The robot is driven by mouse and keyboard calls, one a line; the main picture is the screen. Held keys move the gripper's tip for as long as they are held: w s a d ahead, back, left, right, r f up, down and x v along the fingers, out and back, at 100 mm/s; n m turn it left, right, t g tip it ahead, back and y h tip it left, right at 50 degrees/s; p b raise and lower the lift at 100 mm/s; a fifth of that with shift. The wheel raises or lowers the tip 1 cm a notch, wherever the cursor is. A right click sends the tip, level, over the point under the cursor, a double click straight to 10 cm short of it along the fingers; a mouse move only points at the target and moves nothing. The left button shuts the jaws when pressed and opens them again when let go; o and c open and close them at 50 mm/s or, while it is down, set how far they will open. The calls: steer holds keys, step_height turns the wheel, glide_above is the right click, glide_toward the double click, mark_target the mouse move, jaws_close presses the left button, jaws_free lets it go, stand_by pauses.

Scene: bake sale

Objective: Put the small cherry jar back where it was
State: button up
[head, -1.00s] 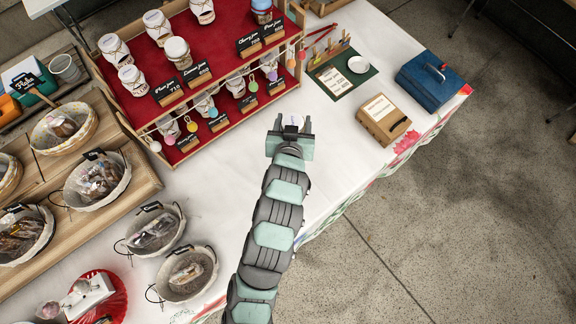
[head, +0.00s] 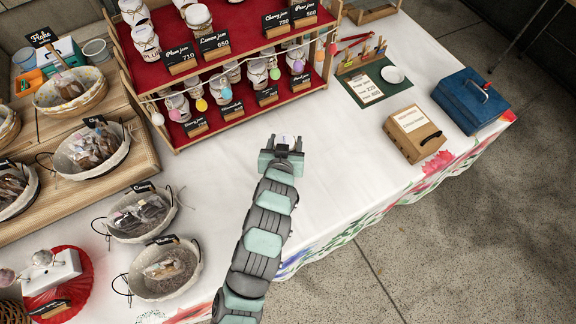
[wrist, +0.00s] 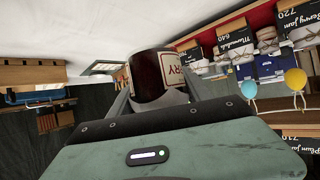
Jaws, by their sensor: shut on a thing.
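My gripper (head: 284,143) is shut on the small cherry jar, above the white tablecloth in front of the jam stand. In the head view only the jar's pale top (head: 287,139) shows between the fingers. In the wrist view the jar (wrist: 151,78) is dark red, with a white label ending in "RRY". The jam stand (head: 330,78) has two red-lined tiers with jars and black name cards. The Cherry jam card (head: 276,22) is on the upper tier, toward the right. The upper tier's back is cut off by the picture's top edge.
Egg-shaped ornaments hang on a string along the stand's front (head: 201,104). Baskets of baked goods (head: 142,215) stand at the left. A wooden box (head: 414,133), a blue box (head: 470,99) and a green mat (head: 375,88) lie to the right. The cloth around my gripper is clear.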

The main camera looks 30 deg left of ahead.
step_height(320, 180, down, 13)
steer(key=shift+r+b, duration=0.1)
steer(key=shift+b, duration=0.75)
steer(key=shift+w, duration=0.1)
steer(key=shift+f, duration=0.2)
steer(key=o, duration=1.7)
